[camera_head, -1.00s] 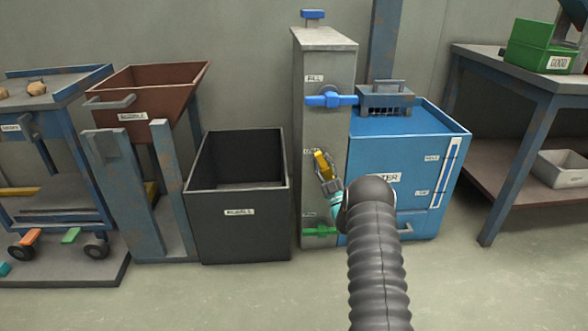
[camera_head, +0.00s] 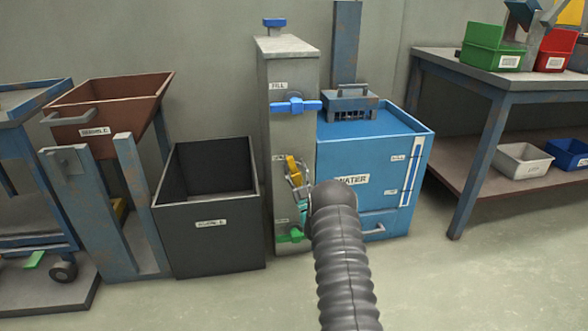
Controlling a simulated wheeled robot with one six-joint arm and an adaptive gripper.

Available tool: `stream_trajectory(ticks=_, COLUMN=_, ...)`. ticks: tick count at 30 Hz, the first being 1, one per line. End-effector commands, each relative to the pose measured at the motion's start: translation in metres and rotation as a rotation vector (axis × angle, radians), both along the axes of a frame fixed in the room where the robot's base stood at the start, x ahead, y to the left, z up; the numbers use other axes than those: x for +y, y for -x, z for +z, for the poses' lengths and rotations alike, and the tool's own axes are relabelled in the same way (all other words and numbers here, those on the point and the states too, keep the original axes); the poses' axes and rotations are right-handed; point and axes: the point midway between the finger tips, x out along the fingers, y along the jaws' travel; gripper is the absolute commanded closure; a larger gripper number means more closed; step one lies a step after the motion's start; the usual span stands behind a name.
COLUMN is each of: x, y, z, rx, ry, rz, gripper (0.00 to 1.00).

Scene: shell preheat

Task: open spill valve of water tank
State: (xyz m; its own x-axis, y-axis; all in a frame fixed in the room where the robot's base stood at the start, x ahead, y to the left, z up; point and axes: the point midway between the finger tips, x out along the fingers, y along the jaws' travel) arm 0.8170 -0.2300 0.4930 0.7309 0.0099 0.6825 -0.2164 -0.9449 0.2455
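The blue water tank (camera_head: 340,215), with a label reading WATER, stands right of centre. A grey valve panel (camera_head: 283,130) rises against its left side. It carries a blue valve handle (camera_head: 296,106) under a FILL label, a yellow valve handle (camera_head: 292,166) in the middle and a green valve handle (camera_head: 291,237) at the bottom. The blue and green handles lie roughly level; the yellow one is closer to upright, slightly tilted. My gripper (camera_head: 295,179) is at the yellow handle's lower end. Whether its fingers close on it is too small to tell. Other valve labels are unreadable.
A black open bin (camera_head: 213,240) stands close left of the panel, with a brown hopper (camera_head: 115,105) beyond it. A metal basket (camera_head: 350,104) sits on the tank. A workbench (camera_head: 480,120) with bins stands right. Floor in front is clear.

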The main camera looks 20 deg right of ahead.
Motion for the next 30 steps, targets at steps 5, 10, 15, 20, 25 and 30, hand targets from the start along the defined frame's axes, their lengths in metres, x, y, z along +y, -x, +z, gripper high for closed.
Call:
stream_trajectory(ticks=5, x=0.005, y=-0.001, z=0.001, rx=-0.001, ry=0.0, rz=0.006, gripper=0.5)
stream_trajectory(ticks=10, x=0.006, y=-0.001, z=0.001, rx=-0.002, ry=0.002, rz=0.008, gripper=0.5)
stream_trajectory(ticks=15, x=0.004, y=0.011, z=-0.011, rx=0.0, ry=0.001, rz=0.005, gripper=0.5)
stream_trajectory(ticks=20, x=0.002, y=0.03, z=-0.029, rx=0.0, ry=0.0, rz=0.004, gripper=0.5)
stream_trajectory(ticks=25, x=0.002, y=0.046, z=-0.044, rx=0.0, ry=0.001, rz=0.004, gripper=0.5)
stream_trajectory(ticks=30, x=0.002, y=0.054, z=-0.05, rx=-0.001, ry=0.001, rz=0.004, gripper=0.5)
